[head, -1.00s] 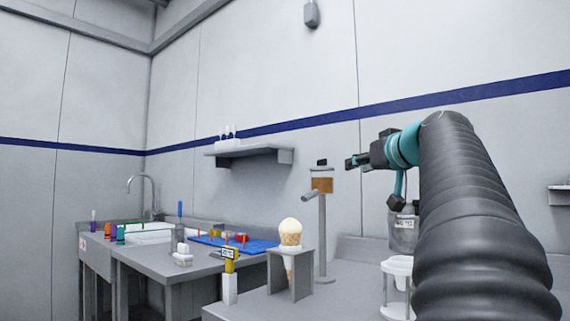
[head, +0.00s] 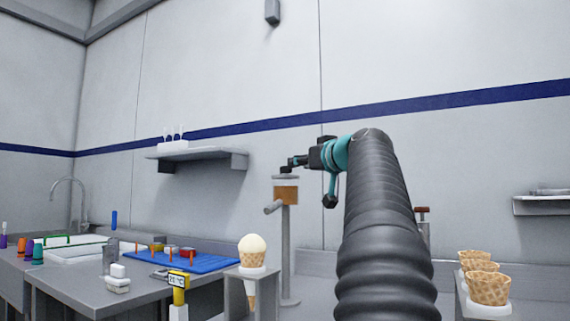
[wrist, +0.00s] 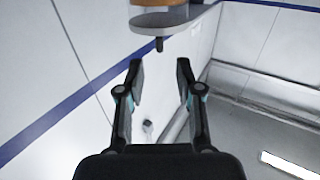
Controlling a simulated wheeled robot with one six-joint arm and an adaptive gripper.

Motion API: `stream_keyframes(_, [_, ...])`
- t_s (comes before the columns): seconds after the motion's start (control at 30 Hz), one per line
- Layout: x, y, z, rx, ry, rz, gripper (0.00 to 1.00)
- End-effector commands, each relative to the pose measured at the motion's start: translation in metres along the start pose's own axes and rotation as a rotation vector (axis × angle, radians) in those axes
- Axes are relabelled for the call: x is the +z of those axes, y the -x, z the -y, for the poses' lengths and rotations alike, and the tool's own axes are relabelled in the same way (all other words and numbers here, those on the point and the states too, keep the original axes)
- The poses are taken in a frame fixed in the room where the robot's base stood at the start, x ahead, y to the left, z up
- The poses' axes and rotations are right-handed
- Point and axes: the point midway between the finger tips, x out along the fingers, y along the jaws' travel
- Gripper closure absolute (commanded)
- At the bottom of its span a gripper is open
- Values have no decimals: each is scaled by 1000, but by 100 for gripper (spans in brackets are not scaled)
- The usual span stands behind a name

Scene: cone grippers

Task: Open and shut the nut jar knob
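The nut jar (head: 286,194) is a small box with brown contents and a pale grey lid, on top of a grey post with a side spout. In the wrist view, the jar (wrist: 170,14) hangs upside down at the top edge. Its short black knob (wrist: 159,45) sticks out of the lid, just beyond and roughly between my fingertips. My gripper (wrist: 160,78) is open and empty, with a gap between it and the knob. In the head view, my gripper (head: 290,165) is right over the lid and hides the knob.
An ice cream cone (head: 251,244) stands in a holder at the jar's lower left. Empty waffle cones (head: 489,288) stand at the right. A wall shelf (head: 195,154) is at the left. A red-topped device (head: 422,211) is partly hidden behind my arm.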

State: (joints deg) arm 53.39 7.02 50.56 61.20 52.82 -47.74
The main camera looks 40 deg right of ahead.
Motion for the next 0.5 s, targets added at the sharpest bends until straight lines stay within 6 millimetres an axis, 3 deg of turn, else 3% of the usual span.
stream_keyframes(0.2, [-3,-42,0,-2,-2,1,65])
stream_keyframes(0.5, [-2,-79,-2,2,-1,0,65])
